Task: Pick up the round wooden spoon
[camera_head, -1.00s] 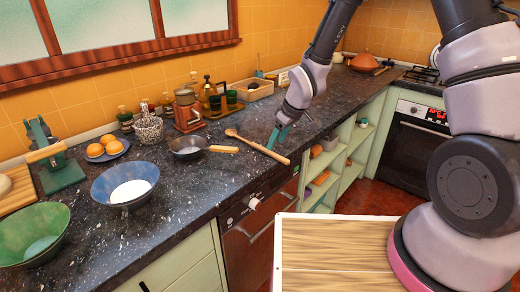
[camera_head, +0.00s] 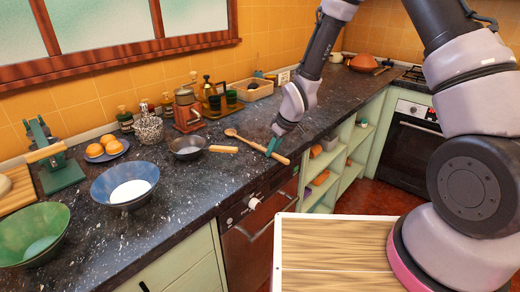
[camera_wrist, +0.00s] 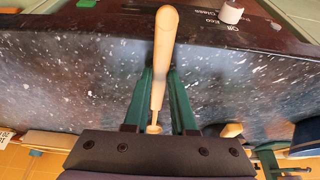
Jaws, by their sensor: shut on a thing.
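The round wooden spoon (camera_head: 250,142) lies across the dark speckled countertop (camera_head: 170,215) near its front edge, with its bowl toward the wall and its handle toward the edge. My gripper (camera_head: 271,147) is down at the spoon's handle in the head view. In the wrist view the handle (camera_wrist: 164,60) runs between the two green fingers of my gripper (camera_wrist: 160,88), which are shut on it. The spoon's bowl end is mostly hidden behind the gripper body there. I cannot tell whether the spoon touches the counter.
A small black pan (camera_head: 188,147) with a wooden handle (camera_head: 223,149) lies just left of the spoon. A blue bowl (camera_head: 125,184) and a green bowl (camera_head: 32,232) stand farther left. Jars, a grinder (camera_head: 186,112) and a wooden box (camera_head: 249,92) line the wall. The counter toward the stove is mostly clear.

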